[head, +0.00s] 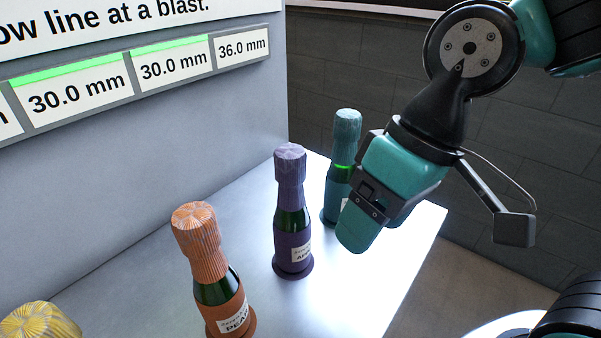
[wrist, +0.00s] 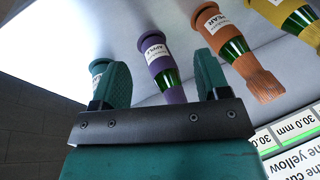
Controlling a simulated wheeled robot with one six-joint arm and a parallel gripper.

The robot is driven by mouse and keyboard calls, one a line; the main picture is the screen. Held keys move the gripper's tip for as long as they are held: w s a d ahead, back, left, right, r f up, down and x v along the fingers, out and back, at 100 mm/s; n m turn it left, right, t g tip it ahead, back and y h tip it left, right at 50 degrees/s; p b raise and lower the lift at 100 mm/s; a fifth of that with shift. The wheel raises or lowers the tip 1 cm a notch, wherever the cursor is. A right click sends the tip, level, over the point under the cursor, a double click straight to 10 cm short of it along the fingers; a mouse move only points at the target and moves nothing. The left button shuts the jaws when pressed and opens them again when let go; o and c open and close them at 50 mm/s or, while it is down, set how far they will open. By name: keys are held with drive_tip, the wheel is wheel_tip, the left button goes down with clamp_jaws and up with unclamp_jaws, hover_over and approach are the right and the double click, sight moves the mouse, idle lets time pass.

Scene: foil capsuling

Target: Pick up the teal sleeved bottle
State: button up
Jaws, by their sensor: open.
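The teal sleeved bottle (head: 346,128) stands upright at the far end of the bright table in the head view, with a teal foil top, green glass neck and teal sleeve. My gripper (head: 358,226) is to its right and nearer the camera, hiding part of its lower body. In the wrist view my gripper (wrist: 161,62) is open, its two teal fingers wide apart. The purple bottle shows beyond the gap between them. A teal rim (wrist: 98,66), apparently the teal bottle's base, shows behind the left finger, which hides most of the rest. Nothing is held.
A purple bottle (head: 292,253) stands left of the teal one, then an orange bottle (head: 219,290), then a yellow foil top (head: 38,324) at the lower left corner. A grey panel (head: 200,130) with millimetre labels rises behind. The table's right side is clear.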

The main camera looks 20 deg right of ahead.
drive_tip(key=w+d+r+m+h+p, duration=0.2)
drive_tip(key=w+r+m+p, duration=0.5)
drive_tip(key=w+r+m, duration=0.5)
wheel_tip(320, 180, up, 7)
drive_tip(key=m+h+p, duration=0.2)
drive_tip(key=m+p, duration=0.2)
drive_tip(key=m, duration=0.9)
hover_over(349, 113)
wheel_tip(349, 113, down, 11)
drive_tip(key=shift+f+p, duration=0.1)
drive_tip(key=shift+p, duration=0.55)
drive_tip(key=shift+f+p, duration=0.85)
drive_tip(key=shift+f, duration=1.75)
clamp_jaws()
